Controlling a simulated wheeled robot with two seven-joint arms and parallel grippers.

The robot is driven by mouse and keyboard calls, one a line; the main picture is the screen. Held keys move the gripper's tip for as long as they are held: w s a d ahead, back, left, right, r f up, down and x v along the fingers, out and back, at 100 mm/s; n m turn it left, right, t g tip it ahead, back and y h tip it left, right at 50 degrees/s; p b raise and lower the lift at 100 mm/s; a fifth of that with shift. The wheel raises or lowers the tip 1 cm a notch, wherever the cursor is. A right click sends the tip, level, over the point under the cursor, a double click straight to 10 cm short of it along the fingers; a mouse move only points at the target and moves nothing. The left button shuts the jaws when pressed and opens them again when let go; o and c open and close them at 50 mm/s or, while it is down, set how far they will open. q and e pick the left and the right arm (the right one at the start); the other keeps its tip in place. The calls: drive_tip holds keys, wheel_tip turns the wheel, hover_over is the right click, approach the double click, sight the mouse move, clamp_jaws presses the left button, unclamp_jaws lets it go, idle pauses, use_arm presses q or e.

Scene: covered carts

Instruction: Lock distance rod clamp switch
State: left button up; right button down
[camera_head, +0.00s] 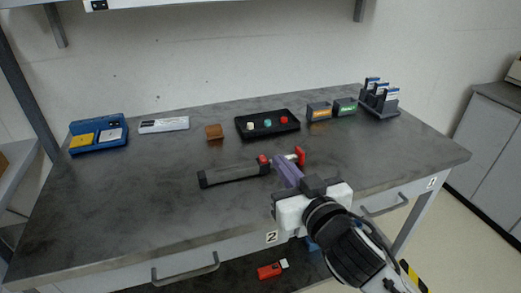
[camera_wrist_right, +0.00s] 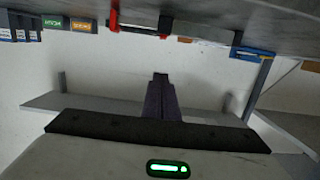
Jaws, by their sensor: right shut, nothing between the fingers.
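The distance rod clamp (camera_head: 235,174) is a long dark grey bar lying on the table near its middle. A small red part (camera_head: 263,159) sits at its right end, and a red handle (camera_head: 300,156) stands just beyond on a pale rod. In the right wrist view, a red upright part (camera_wrist_right: 115,16) shows at the top edge. My right gripper (camera_head: 279,167) has purple fingers, shut and empty, with the tips close to the clamp's right end; contact cannot be told. Its shut fingers also show in the wrist view (camera_wrist_right: 160,82). My left gripper is not in view.
A blue case (camera_head: 98,133) stands at the left, a dark rack (camera_head: 380,101) at the right. The table's front left is clear. A red item (camera_head: 270,271) lies below.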

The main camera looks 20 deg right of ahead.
hover_over(263, 159)
drive_tip(key=s, duration=0.2)
drive_tip(key=f, duration=0.1)
wheel_tip(263, 159, down, 3)
drive_tip(key=shift+s+r, duration=0.1)
drive_tip(key=shift+f, duration=0.65)
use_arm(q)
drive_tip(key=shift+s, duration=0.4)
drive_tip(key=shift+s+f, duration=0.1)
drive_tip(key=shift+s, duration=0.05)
use_arm(e)
drive_tip(key=shift+f, duration=0.1)
